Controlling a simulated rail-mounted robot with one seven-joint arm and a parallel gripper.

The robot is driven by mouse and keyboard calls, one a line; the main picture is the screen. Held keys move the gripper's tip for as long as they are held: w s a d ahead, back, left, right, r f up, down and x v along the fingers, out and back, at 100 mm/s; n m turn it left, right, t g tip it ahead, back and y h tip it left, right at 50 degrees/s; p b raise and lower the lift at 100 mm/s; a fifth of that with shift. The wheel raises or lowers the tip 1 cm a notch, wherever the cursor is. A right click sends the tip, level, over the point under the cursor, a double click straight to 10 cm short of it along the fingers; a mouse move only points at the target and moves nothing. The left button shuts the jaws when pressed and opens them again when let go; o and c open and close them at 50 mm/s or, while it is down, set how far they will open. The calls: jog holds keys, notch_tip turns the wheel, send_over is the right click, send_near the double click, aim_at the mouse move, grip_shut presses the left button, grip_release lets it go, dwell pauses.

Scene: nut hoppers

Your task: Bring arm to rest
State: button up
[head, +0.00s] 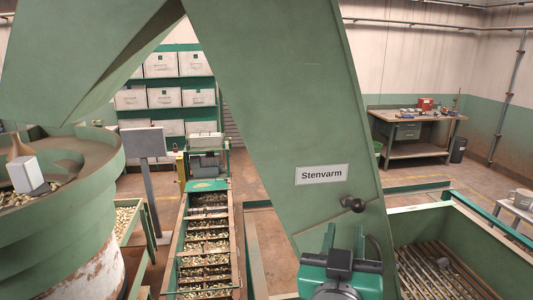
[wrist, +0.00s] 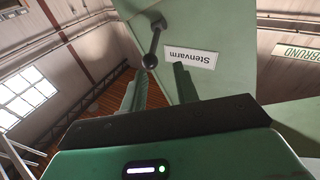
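My gripper (head: 345,236) is in front of the large green panel marked "Stenvarm" (head: 230,80), low in the head view. In the wrist view, its two fingers (wrist: 158,78) stand apart with nothing held between them. A dark lever with a ball knob (head: 353,204) sticks out from the panel just above the gripper in the head view. In the wrist view the knob (wrist: 150,61) shows in the gap between the fingertips; I cannot tell how far beyond them it is.
A green hopper with a slatted grate (head: 430,208) stands at right. A nut conveyor (head: 233,240) runs at centre left, beside a round green bowl (head: 60,215) holding nuts. A workbench (head: 416,118) and shelves with white boxes (head: 180,83) are farther back.

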jog(key=s+a+r+n+t+y+p, duration=0.1)
jog(key=s+a+r+t+y, duration=0.2)
jog(key=s+a+r, duration=0.4)
jog(key=s+a+r+n+t+y+p, duration=0.1)
jog(key=s+a+r+t+y+p, duration=0.1)
jog(key=s+a+r, duration=0.5)
jog(key=s+r+t+y, duration=0.1)
jog(key=s+r+y, duration=0.1)
jog(key=s+r, duration=0.2)
jog(key=shift+a+r+n+t, duration=0.3)
jog(key=shift+r+n, duration=0.1)
jog(key=shift+r, duration=0.55)
jog(key=shift+d, duration=0.1)
